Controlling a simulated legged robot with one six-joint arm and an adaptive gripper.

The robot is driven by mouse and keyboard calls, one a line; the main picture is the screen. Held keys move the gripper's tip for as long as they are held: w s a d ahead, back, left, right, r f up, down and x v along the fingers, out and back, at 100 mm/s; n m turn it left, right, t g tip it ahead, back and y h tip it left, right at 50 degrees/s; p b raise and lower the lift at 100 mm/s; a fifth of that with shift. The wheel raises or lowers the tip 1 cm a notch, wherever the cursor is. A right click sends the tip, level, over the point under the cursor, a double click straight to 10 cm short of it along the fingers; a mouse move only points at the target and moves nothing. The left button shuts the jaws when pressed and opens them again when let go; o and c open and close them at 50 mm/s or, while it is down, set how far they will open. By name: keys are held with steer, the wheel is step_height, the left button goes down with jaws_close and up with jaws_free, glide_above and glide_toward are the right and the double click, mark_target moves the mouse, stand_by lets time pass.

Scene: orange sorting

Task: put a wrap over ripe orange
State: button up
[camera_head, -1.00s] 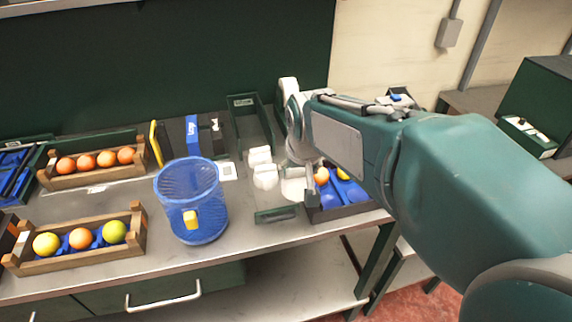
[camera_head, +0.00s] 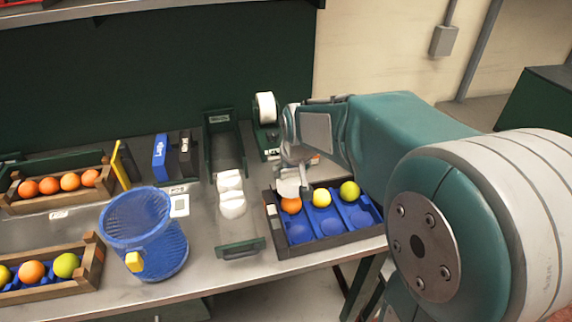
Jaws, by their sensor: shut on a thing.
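An orange fruit (camera_head: 291,205) sits in the left back cup of a dark tray with blue cups (camera_head: 330,239). A yellow fruit (camera_head: 321,197) and a yellow-green fruit (camera_head: 349,191) sit to its right. My gripper (camera_head: 294,184) is just above and behind the orange fruit. It is shut on a pale white wrap (camera_head: 286,188), partly hidden by the gripper. I cannot tell whether the wrap touches the fruit. More white wraps (camera_head: 232,207) lie in a long green tray (camera_head: 240,249) to the left.
A blue mesh basket (camera_head: 143,232) stands at the front. Wooden crates with fruit stand at the left, one at the back (camera_head: 52,201) and one in front (camera_head: 86,277). A white roll dispenser (camera_head: 266,108) stands behind my gripper. Bare bench shows between basket and green tray.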

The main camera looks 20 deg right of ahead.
mark_target(291, 191)
steer(key=shift+d+f, duration=0.55)
steer(key=shift+f, duration=0.65)
steer(key=shift+a+f, duration=0.45)
steer(key=shift+f, duration=0.25)
steer(key=shift+a+f, duration=0.45)
steer(key=shift+f, duration=0.2)
steer(key=shift+d+f, duration=0.15)
steer(key=shift+f, duration=0.05)
steer(key=shift+d+f, duration=0.3)
steer(key=shift+d, duration=0.15)
steer(key=shift+c, duration=1)
steer(key=shift+a, duration=0.35)
steer(key=shift+d, duration=0.15)
steer(key=shift+f, duration=0.35)
